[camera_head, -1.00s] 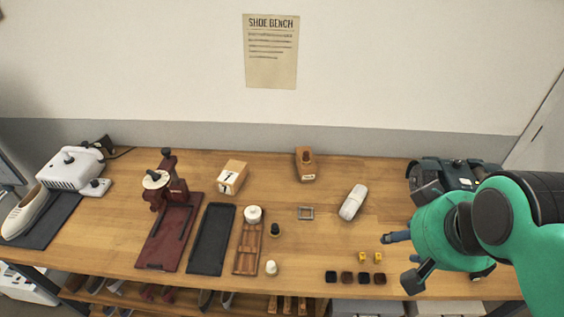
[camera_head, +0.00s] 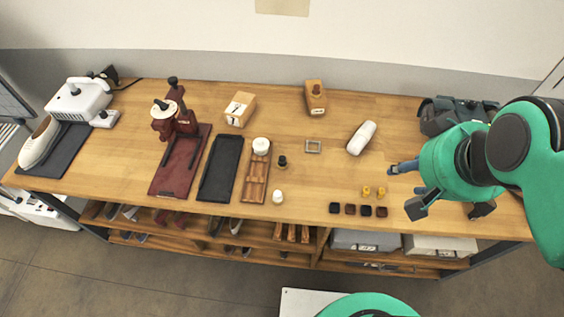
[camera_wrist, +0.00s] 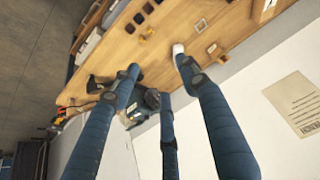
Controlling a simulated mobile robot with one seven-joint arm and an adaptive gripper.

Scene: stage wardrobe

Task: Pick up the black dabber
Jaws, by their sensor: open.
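The black dabber (camera_head: 282,162) is a small, dark, knob-like piece standing on the wooden bench (camera_head: 330,184), right of a brown slotted tray. A similar white dabber (camera_head: 277,196) stands just in front of it. My gripper (camera_head: 409,188) is open and empty over the right part of the bench, well to the right of the black dabber. Its spread blue fingers fill much of the wrist view (camera_wrist: 160,85). I cannot make out the black dabber for sure in the wrist view.
Small dark blocks (camera_head: 350,209) and yellow pieces (camera_head: 366,191) lie between gripper and dabber, with a white roll (camera_head: 361,138) and a grey frame (camera_head: 313,146) behind. A brown tray (camera_head: 256,178) is close left of the dabber. A dark machine (camera_head: 450,115) stands back right.

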